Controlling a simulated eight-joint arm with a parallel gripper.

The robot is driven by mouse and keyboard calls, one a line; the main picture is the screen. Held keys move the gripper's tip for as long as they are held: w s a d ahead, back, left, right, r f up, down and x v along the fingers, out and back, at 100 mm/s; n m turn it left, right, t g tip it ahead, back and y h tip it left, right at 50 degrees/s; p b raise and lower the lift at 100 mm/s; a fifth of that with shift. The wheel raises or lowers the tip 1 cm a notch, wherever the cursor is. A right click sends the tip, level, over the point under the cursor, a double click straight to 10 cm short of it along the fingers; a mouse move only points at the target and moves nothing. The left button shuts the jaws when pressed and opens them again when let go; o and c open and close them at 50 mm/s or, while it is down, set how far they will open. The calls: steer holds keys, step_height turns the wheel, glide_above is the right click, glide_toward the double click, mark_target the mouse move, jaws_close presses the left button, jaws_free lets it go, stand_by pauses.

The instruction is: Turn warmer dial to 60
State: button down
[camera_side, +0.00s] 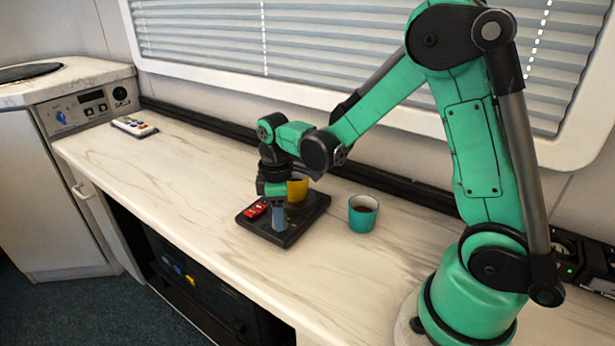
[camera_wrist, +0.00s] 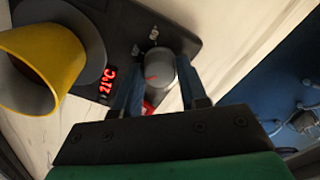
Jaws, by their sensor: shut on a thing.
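The warmer (camera_side: 314,212) is a flat black unit on the countertop, with a yellow mug (camera_side: 298,190) standing on its plate. The mug also shows large in the wrist view (camera_wrist: 50,62), beside the red display (camera_wrist: 107,83), which reads 21°C. The grey warmer dial (camera_wrist: 160,67) has a small red mark on it. My gripper (camera_wrist: 160,80) is shut on the dial, with a blue finger on each side of it. In the side view my gripper (camera_side: 278,217) points down at the warmer's front part and its fingers hide the dial.
A white remote-like device (camera_side: 134,127) lies at the far left of the countertop (camera_side: 190,175). The counter between it and the warmer is clear. A window with blinds is behind.

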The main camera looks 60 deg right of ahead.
steer(key=m, duration=0.9)
steer(key=shift+m, duration=0.4)
steer(key=m, duration=0.8)
steer(key=shift+m, duration=0.3)
steer(key=shift+c, duration=2.3)
jaws_free()
